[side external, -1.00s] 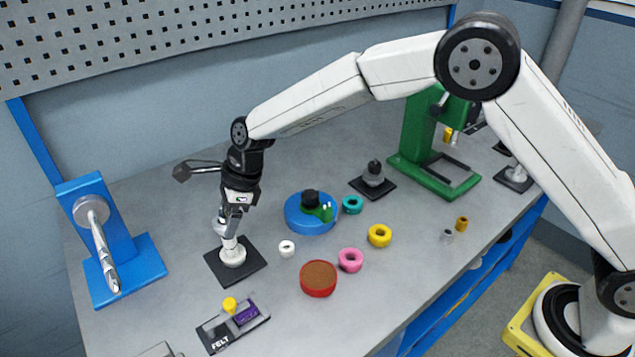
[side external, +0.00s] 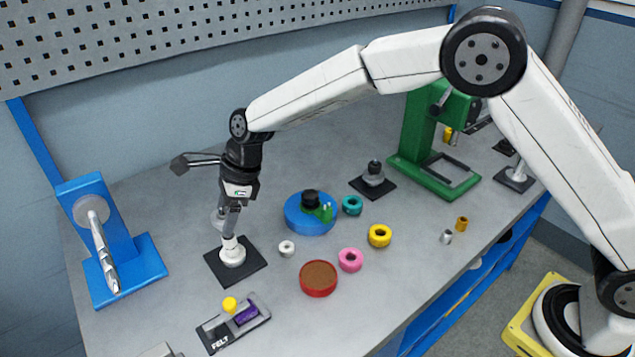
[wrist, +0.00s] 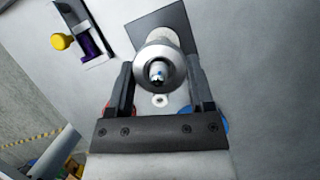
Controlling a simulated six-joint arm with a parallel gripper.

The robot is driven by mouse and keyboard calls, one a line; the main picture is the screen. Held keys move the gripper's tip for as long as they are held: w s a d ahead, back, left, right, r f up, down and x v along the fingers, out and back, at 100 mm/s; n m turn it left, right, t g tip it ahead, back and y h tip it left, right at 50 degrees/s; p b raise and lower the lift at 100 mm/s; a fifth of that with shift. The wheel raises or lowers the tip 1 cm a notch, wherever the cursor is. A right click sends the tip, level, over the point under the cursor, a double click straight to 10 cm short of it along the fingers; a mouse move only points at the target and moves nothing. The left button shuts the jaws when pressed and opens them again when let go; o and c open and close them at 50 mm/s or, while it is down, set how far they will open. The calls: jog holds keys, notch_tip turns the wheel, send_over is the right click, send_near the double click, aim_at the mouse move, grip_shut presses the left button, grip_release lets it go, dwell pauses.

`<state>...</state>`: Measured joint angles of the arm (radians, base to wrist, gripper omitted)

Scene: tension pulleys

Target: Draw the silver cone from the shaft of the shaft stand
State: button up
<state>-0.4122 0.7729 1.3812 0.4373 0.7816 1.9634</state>
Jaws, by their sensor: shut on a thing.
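The shaft stand has a dark square plate (side external: 252,268) and a white round foot (side external: 233,257), at the left of the bench. The silver cone (side external: 217,220) shows partly beside my fingers, above the foot. In the wrist view the silver cone (wrist: 147,77) is a round grey piece between my fingers, with a shaft end showing at its middle. My gripper (side external: 230,226) points down over the stand and is shut on the cone; it also shows in the wrist view (wrist: 161,72). My fingers hide much of the shaft, so I cannot tell how far the cone sits along it.
A blue drill-like stand (side external: 125,260) is at left. A felt tray (side external: 215,335) with a yellow knob lies in front. A white ring (side external: 286,248), red-rimmed dish (side external: 319,279), pink ring (side external: 350,260) and blue disc (side external: 297,222) lie to the right. A green press (side external: 418,130) stands behind.

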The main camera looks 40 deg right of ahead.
jog(key=shift+r, duration=0.7)
dwell(1.0)
jog(key=shift+r, duration=1.65)
jog(key=shift+r, duration=0.2)
jog(key=shift+r, duration=0.75)
jog(key=shift+r, duration=0.1)
jog(key=shift+r, duration=1.9)
